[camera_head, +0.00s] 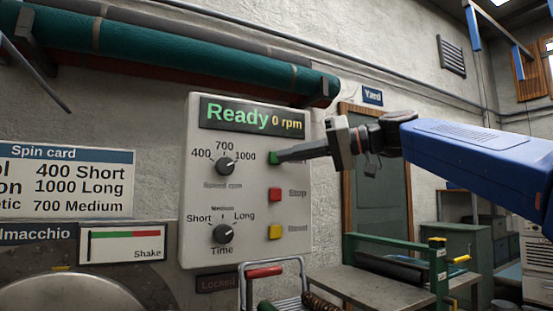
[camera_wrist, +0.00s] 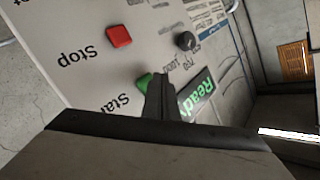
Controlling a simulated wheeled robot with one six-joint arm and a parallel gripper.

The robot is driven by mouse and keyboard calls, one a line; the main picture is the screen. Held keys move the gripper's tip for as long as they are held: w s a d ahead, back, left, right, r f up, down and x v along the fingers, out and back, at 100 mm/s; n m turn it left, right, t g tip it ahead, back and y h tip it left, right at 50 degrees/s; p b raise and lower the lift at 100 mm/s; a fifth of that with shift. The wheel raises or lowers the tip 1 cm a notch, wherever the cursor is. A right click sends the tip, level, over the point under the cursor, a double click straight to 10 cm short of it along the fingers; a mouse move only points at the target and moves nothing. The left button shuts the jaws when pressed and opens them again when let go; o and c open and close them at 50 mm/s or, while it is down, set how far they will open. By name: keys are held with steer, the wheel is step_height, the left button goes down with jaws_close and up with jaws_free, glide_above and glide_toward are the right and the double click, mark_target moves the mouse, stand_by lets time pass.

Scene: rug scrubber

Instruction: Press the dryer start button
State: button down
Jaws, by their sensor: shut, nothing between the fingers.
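The dryer's control panel (camera_head: 200,255) is a pale box on the wall. Its display (camera_head: 253,117) reads "Ready 0 rpm". The green start button (camera_head: 273,159) is mostly behind my gripper (camera_head: 280,157) in the head view. In the wrist view the green button (camera_wrist: 143,82) shows beside the tip of my gripper (camera_wrist: 160,80), with the word "Start" near it. The fingers are shut and empty, with the tip at or very close to the button; I cannot tell if they touch.
A red stop button (camera_head: 274,194) and a yellow button (camera_head: 274,232) sit below the green one. The time knob (camera_head: 222,234) is lower left. A rolled teal rug (camera_head: 200,55) lies on a rack above. A workbench (camera_head: 370,292) stands lower right.

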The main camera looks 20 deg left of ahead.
steer(key=shift+a, duration=0.1)
steer(key=shift+w+a, duration=0.25)
steer(key=shift+w+a, duration=0.25)
steer(key=shift+a, duration=0.05)
stand_by(1.0)
stand_by(0.4)
steer(key=shift+s+d, duration=0.5)
steer(key=shift+d, duration=0.1)
steer(key=shift+s+d, duration=1.65)
steer(key=shift+d, duration=0.3)
